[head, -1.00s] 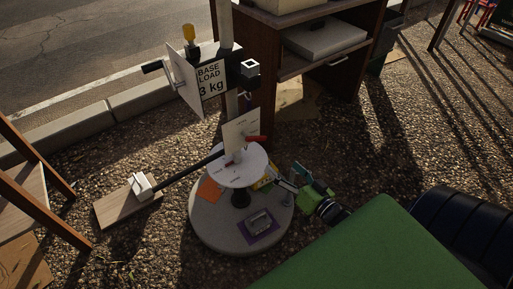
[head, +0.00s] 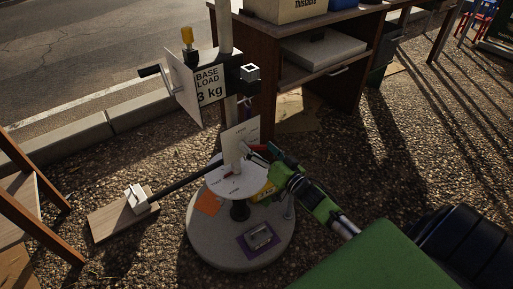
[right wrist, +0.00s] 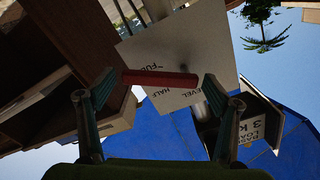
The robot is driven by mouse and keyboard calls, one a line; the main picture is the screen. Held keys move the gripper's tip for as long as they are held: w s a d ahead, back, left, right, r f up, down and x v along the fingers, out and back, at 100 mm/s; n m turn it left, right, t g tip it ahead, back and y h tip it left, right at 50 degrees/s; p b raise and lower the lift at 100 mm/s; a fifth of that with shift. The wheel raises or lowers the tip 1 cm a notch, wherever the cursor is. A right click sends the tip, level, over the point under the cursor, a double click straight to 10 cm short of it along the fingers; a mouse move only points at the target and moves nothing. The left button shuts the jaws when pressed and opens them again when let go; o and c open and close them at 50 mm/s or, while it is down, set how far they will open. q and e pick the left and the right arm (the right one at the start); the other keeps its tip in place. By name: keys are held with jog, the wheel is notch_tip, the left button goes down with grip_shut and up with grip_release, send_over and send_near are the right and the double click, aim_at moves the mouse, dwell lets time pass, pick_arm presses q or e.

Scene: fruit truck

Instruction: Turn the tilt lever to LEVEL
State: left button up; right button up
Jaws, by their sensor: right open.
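The tilt lever has a red handle (head: 256,147) in front of an upright white plate (head: 241,141) on the stand. In the right wrist view the red handle (right wrist: 160,78) lies crosswise between my fingertips, and the plate behind it reads FULL, HALF and LEVEL. Which mark the lever points to I cannot tell. My right gripper (head: 266,154) is open at the handle, its fingers on either side of it. It also shows in the right wrist view (right wrist: 158,88). Whether a finger touches the handle I cannot tell. My left gripper is not in view.
A round white disc (head: 222,183) sits below the plate, above a round grey base (head: 215,245). A black bar runs left to a white block on a wooden board (head: 108,220). A BASE LOAD 3 kg sign (head: 209,84) hangs above. A brown desk (head: 258,75) stands behind.

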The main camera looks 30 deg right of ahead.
jog(key=shift+w, duration=0.5)
jog(key=c, duration=1.7)
jog(key=shift+o, duration=0.2)
